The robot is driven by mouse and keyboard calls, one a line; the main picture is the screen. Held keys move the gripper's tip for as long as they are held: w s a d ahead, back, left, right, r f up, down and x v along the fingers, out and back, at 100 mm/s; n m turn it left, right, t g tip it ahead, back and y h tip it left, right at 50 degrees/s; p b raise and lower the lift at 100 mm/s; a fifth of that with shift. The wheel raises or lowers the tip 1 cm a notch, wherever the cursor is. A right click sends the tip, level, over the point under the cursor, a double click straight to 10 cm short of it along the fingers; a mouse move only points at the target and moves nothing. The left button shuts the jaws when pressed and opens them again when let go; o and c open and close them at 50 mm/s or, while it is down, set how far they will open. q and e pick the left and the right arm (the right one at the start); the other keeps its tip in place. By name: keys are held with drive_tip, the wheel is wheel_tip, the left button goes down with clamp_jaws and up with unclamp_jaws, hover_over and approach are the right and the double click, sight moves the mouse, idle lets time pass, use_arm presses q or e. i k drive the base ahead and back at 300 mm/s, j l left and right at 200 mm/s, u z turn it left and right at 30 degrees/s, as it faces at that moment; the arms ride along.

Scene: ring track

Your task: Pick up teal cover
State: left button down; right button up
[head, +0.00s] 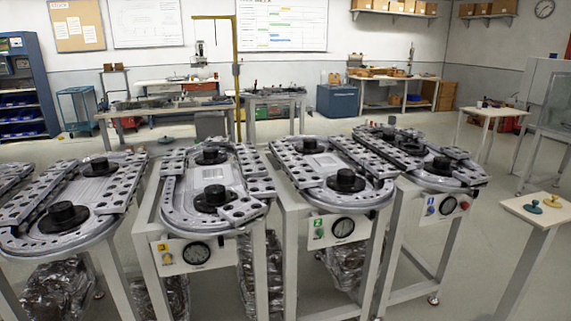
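The teal cover (533,208) is a small round piece with a raised knob. It lies on the light top of a small side table (515,208) at the far right of the head view. A yellow cover (551,201) of similar shape lies close behind it and to its right on the same top. Neither of my grippers is in view, and nothing is seen holding the teal cover.
Several grey ring-track stations (212,192) on white-legged frames with gauges stand in a row from left to centre right. Floor (478,240) is free between the last station and the side table. Another table (496,112) and a grey cabinet stand behind.

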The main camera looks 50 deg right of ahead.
sight(533, 209)
drive_tip(key=z, duration=3.05)
drive_tip(key=i+l+z, duration=0.35)
drive_tip(key=i, duration=0.6)
drive_tip(key=i+z, duration=0.35)
drive_tip(key=i, duration=0.6)
drive_tip(key=i+l+u, duration=0.1)
drive_tip(key=i+u, duration=0.25)
drive_tip(key=i, duration=0.15)
drive_tip(key=i+l+u, duration=0.35)
drive_tip(key=i, duration=0.2)
drive_tip(key=j, duration=0.1)
